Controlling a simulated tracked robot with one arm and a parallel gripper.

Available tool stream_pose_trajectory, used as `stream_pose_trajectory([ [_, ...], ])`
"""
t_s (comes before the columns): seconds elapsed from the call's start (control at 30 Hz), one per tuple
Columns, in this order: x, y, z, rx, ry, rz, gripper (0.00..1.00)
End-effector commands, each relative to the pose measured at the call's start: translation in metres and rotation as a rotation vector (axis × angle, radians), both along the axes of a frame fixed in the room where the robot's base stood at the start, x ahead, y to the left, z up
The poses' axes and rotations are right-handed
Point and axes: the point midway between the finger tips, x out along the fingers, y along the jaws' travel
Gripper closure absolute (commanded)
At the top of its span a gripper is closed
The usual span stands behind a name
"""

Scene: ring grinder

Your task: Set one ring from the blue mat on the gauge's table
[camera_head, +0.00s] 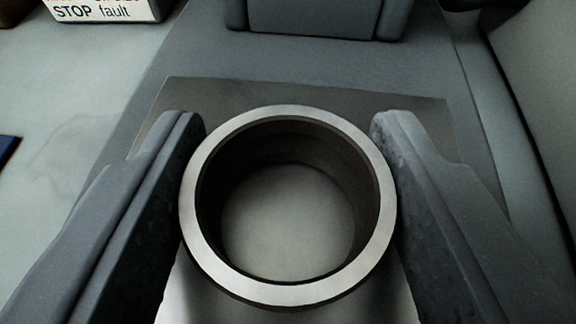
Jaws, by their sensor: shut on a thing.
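A steel ring (190,205) with a bright rim and a dark bore is upright between the two dark fingers of my gripper (287,190). The fingers are shut on its left and right sides. Below the ring is a flat grey metal plate (430,125), which looks like the gauge's table. Pale metal shows through the bore. I cannot tell whether the ring's underside touches the plate. A small dark blue edge (8,150) at the far left may be the blue mat; most of it is out of view.
A dark grey block (315,18) stands behind the plate. A white box with "STOP fault" lettering (105,10) is at the top left. A dark curved body (540,80) rises at the right. The pale surface (80,110) at the left is mostly clear.

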Motion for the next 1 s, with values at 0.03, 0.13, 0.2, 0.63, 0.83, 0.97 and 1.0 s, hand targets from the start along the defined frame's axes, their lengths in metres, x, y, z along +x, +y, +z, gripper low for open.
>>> stream_pose_trajectory([
  [0.03, 0.0, 0.0, -0.004, -0.002, 0.005, -0.001, 0.79],
  [0.13, -0.001, 0.0, -0.008, -0.002, 0.007, -0.001, 0.79],
  [0.2, -0.001, 0.0, -0.011, -0.003, 0.009, 0.0, 0.79],
  [0.63, -0.002, -0.001, -0.025, -0.01, 0.029, -0.001, 0.31],
  [0.83, -0.003, -0.001, -0.027, -0.015, 0.038, -0.002, 0.31],
  [0.97, -0.003, -0.002, -0.017, -0.015, 0.041, -0.003, 0.31],
  [1.0, -0.007, -0.001, -0.016, -0.017, 0.041, -0.002, 0.31],
])
